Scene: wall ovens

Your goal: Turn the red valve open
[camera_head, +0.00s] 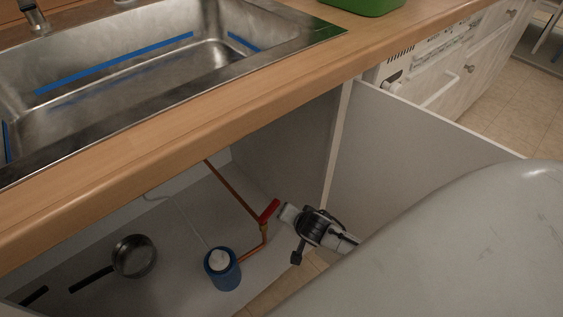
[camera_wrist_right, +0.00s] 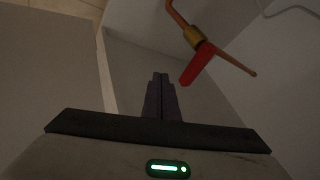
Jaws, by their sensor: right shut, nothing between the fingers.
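The red valve handle (camera_head: 269,210) sits on a copper pipe (camera_head: 236,190) inside the open cabinet under the sink. In the right wrist view the red handle (camera_wrist_right: 197,64) hangs off a brass fitting (camera_wrist_right: 193,37), ahead and to the right of my fingers. My right gripper (camera_head: 287,212) is at the cabinet opening, just right of the handle. Its two dark fingers (camera_wrist_right: 160,77) are together with nothing between them, and a gap shows between them and the handle. My left gripper is not in view.
A blue container with a white top (camera_head: 222,270) stands on the cabinet floor near the pipe. A pan (camera_head: 134,257) lies to the left. An open white cabinet door (camera_head: 400,150) stands to the right. The wooden counter edge (camera_head: 190,150) overhangs the opening.

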